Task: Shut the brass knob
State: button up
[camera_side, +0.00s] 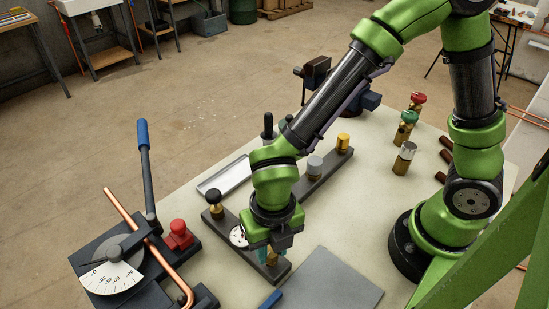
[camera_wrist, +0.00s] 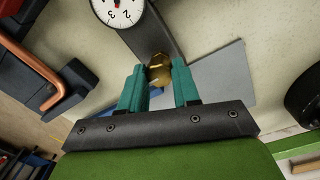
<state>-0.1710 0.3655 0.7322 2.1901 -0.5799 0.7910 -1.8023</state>
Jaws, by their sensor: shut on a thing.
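The brass knob (camera_wrist: 159,70) sits at one end of a dark grey bar (camera_wrist: 157,38) in the wrist view. My gripper (camera_wrist: 160,78) has teal fingers, one on each side of the knob, and is shut on it. In the side view my gripper (camera_side: 269,256) reaches down over the front end of the same bar, and the fingers mostly hide the knob. A round white gauge (camera_wrist: 117,10) lies on the bar beside the knob; it also shows in the side view (camera_side: 238,236), partly hidden by my wrist.
A black-topped knob (camera_side: 214,198) stands at the bar's other end. A second bar carries a silver knob (camera_side: 315,165) and a yellow knob (camera_side: 343,142). A pipe bender (camera_side: 112,277) with a copper pipe is at left. A grey plate (camera_side: 332,280) lies right of my gripper.

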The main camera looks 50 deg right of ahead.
aim_at(272, 253)
jog(key=m, duration=0.9)
jog(key=shift+m, duration=0.3)
jog(key=m, duration=0.4)
jog(key=shift+m, duration=0.3)
jog(key=m, duration=0.4)
jog(key=shift+m+h, duration=0.3)
jog(key=o, duration=1.1)
jog(key=shift+c, duration=0.2)
notch_tip(272, 253, up, 17)
jog(key=shift+s+a, duration=0.15)
jog(key=shift+s, duration=0.1)
